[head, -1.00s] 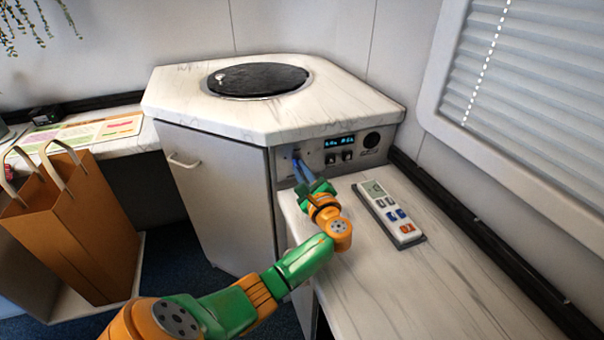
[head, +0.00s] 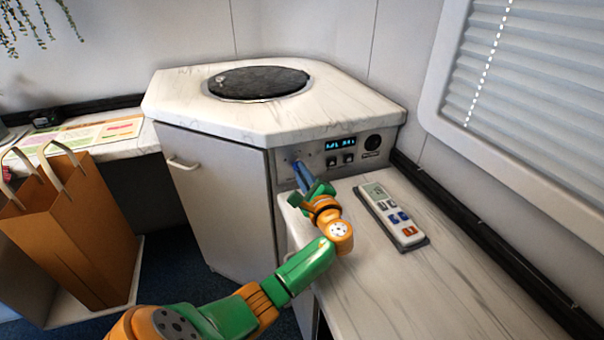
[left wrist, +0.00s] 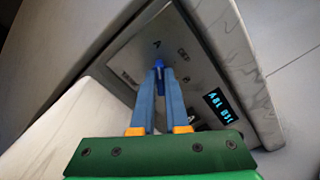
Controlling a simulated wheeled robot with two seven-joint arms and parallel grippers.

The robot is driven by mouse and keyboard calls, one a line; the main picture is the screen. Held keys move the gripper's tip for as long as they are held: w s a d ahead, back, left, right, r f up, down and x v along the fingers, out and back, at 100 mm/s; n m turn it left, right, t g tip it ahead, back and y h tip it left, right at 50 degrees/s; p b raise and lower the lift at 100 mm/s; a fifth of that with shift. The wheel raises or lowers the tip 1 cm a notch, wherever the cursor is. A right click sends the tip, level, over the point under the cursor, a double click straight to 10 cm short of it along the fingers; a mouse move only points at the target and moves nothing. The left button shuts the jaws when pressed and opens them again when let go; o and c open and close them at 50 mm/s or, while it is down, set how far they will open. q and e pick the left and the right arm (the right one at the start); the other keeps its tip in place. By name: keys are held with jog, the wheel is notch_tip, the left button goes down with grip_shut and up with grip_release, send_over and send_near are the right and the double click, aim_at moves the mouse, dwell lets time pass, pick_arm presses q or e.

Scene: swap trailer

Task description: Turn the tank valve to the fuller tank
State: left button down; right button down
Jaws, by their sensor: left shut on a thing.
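The tank valve is a small blue knob (left wrist: 158,66) on the grey control panel (head: 316,162) in the side of the corner cabinet. My left gripper (head: 297,167) reaches the left part of this panel, and its fingers hide most of the knob in the head view. In the left wrist view the blue fingers (left wrist: 158,82) come together at the knob, shut on it. Panel letters stand around the knob, with an A above it. A lit display (left wrist: 219,106) shows A and B readings, the A one looking like 8L; the B one is hard to read. My right gripper is out of view.
Two black switches (head: 341,160) and a round black socket (head: 373,142) sit right of the valve. A remote (head: 390,214) lies on the marbled counter (head: 420,285) at right. A brown paper bag (head: 75,225) stands at left. A dark round lid (head: 259,82) tops the cabinet.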

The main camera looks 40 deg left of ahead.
pick_arm(q)
jog(key=c, duration=0.9)
grip_release()
jog(key=v, duration=0.7)
jog(key=shift+p, duration=0.3)
